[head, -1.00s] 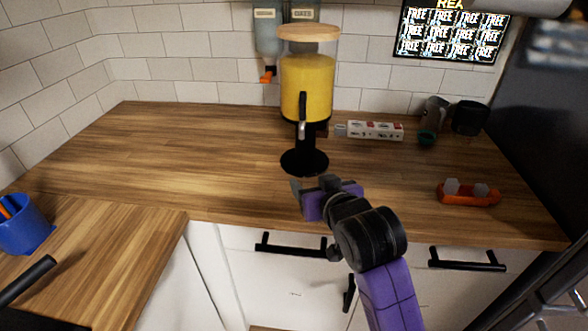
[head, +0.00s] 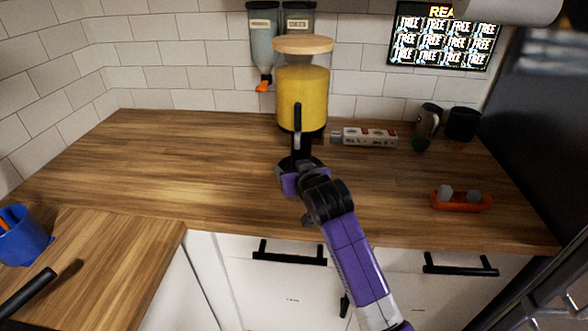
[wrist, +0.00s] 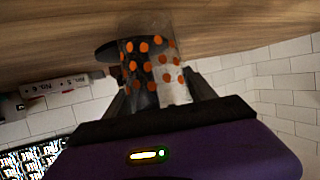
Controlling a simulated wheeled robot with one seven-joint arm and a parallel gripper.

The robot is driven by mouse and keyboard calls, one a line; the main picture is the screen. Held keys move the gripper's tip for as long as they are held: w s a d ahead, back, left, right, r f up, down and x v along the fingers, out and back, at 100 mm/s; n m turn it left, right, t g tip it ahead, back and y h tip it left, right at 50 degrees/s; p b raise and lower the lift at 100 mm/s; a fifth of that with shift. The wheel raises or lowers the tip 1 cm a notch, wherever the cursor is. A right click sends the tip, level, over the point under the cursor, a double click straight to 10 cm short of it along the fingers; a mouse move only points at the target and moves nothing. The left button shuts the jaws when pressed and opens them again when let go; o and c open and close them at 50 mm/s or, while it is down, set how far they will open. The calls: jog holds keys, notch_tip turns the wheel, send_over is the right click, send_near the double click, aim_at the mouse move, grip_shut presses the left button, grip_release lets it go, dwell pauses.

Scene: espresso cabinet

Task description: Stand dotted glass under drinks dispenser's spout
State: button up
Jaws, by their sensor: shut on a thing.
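The drinks dispenser (head: 302,98) has a wooden lid, yellow drink and a black spout with a lever (head: 297,120), and stands against the back wall. My gripper (head: 291,172) is in front of it, over the dispenser's round black base plate (head: 314,160). In the wrist view my gripper (wrist: 158,100) is shut on the dotted glass (wrist: 150,68), a clear glass with orange dots. The glass is hidden behind my gripper in the head view. Whether it touches the base plate or sits right below the spout cannot be told.
An orange holder (head: 461,201) lies at the right. Two wall dispensers (head: 262,50) hang behind.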

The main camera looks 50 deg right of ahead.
jog(key=shift+f, duration=0.15)
jog(key=o, duration=1.6)
